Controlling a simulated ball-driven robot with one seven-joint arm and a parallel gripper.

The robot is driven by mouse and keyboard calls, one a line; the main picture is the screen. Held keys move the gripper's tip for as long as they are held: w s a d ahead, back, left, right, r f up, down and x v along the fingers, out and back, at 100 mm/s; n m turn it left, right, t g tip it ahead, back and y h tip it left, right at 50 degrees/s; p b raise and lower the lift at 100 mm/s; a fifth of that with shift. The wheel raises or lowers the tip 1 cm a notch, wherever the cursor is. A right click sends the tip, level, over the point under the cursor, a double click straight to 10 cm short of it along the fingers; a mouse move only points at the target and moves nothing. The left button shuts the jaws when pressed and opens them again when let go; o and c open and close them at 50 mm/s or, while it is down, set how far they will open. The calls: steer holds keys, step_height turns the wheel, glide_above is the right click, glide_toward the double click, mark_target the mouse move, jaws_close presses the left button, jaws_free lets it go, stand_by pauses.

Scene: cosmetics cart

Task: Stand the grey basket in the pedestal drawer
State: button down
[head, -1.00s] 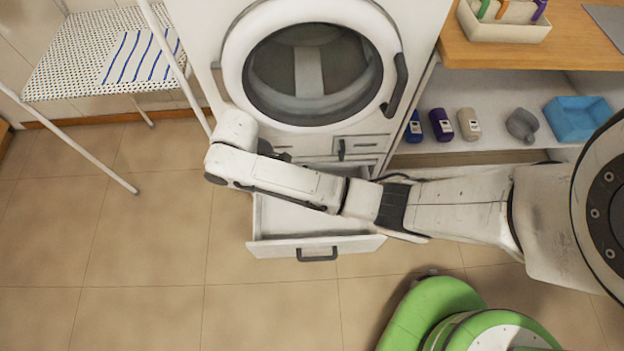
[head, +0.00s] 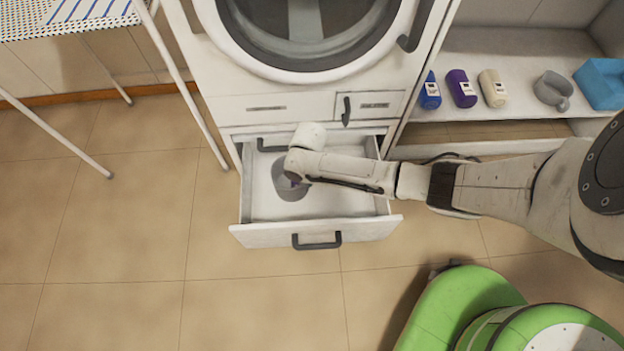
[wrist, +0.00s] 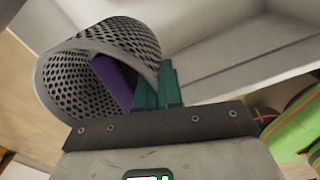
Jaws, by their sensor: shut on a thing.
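The grey basket (head: 288,183) shows partly beneath my wrist in the head view, within the outline of the open pedestal drawer (head: 265,236). In the wrist view the basket (wrist: 62,85) is perforated and looks tilted, with a purple thing (wrist: 113,80) inside. My gripper (wrist: 158,88) has teal fingers shut on the basket at its rim. In the head view my arm covers part of the basket. I cannot tell whether its base touches the drawer floor. The drawer's pale inside (wrist: 240,70) lies beside the basket in the wrist view.
The washing machine (head: 225,85) stands above the drawer. Bottles, including a purple one (head: 461,88), a grey jug (head: 552,90) and a blue bin (head: 603,82) stand on the shelf at right. A rack's white legs (head: 185,90) stand at left. Floor in front is clear.

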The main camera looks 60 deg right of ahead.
steer(key=s+d+f+n+b, duration=0.1)
steer(key=s+f+b, duration=0.1)
steer(key=f+b, duration=0.2)
steer(key=s+d+f+n+b, duration=0.1)
steer(key=f+b, duration=0.3)
steer(key=f, duration=0.5)
steer(key=s+d+f+n+b, duration=0.1)
steer(key=s+d+f+b, duration=0.1)
steer(key=f, duration=0.5)
steer(key=shift+s+n+b, duration=0.3)
steer(key=shift+s+b, duration=0.35)
steer(key=shift+b, duration=0.25)
steer(key=shift+f, duration=0.1)
steer(key=shift+f, duration=0.15)
steer(key=c, duration=1.3)
jaws_free()
